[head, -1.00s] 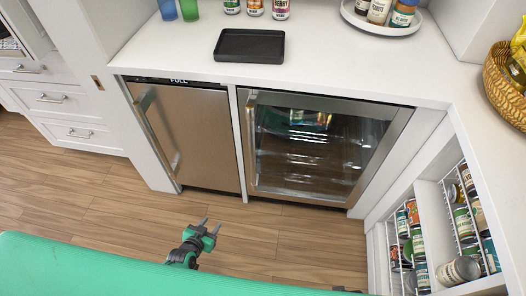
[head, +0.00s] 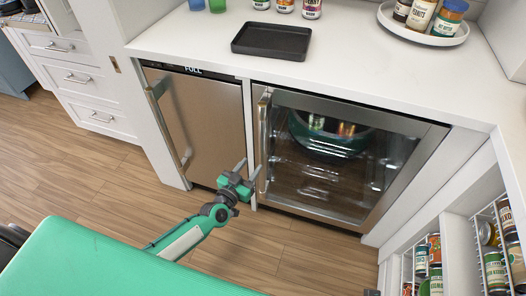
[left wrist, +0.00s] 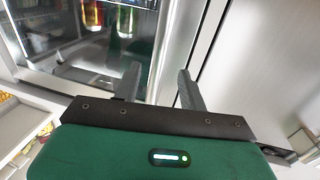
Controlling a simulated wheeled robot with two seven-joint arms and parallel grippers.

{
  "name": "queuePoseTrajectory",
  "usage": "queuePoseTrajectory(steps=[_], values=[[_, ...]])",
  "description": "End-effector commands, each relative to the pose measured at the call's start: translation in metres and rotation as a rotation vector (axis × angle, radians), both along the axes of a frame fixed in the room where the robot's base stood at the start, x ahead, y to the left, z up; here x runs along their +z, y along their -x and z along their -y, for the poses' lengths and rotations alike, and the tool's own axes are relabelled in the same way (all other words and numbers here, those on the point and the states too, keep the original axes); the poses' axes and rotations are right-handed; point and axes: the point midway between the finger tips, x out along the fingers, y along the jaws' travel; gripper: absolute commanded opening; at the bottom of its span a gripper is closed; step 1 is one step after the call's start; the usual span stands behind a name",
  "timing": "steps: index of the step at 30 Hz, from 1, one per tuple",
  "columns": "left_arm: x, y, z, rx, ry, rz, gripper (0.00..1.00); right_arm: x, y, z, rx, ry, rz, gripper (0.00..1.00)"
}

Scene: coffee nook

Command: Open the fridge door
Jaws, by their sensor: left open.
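The glass-door fridge (head: 420,150) is under the counter, to the right of a solid steel-front appliance (head: 205,115). Its door looks shut, and its upright bar handle (head: 264,125) is on the door's left side. My left gripper (head: 248,168) is open and empty, low in front of the gap between the two appliances, close to the handle's lower end. In the left wrist view, my two fingers (left wrist: 159,72) are apart with nothing held between them, and the fridge glass (left wrist: 95,50) shows to the left. I cannot tell whether they touch the handle. My right gripper does not show.
The steel appliance has its own bar handle (head: 168,125). A black tray (head: 272,41) and a white round tray (head: 465,35) of jars are on the counter. Open shelves with cans (head: 494,270) stand at the right. Wooden floor (head: 95,175) is clear at the left.

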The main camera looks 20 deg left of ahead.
Motion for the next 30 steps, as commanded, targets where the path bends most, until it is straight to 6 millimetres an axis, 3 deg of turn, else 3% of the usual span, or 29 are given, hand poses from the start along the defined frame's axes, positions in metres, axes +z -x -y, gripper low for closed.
queuePoseTrajectory(steps=[9, 15, 28, 30], values=[[-0.001, -0.055, 0.013, -0.001, -0.001, 0.002, 0.42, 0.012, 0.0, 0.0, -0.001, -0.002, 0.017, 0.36], [-0.001, -0.077, 0.018, 0.0, -0.001, 0.0, 0.42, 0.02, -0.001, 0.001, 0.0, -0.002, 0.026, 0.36], [-0.001, -0.084, 0.02, -0.001, 0.0, -0.001, 0.42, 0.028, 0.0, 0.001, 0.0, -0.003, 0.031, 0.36], [-0.001, -0.084, 0.02, -0.001, 0.0, -0.001, 0.3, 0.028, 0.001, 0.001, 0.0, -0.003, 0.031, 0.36]])
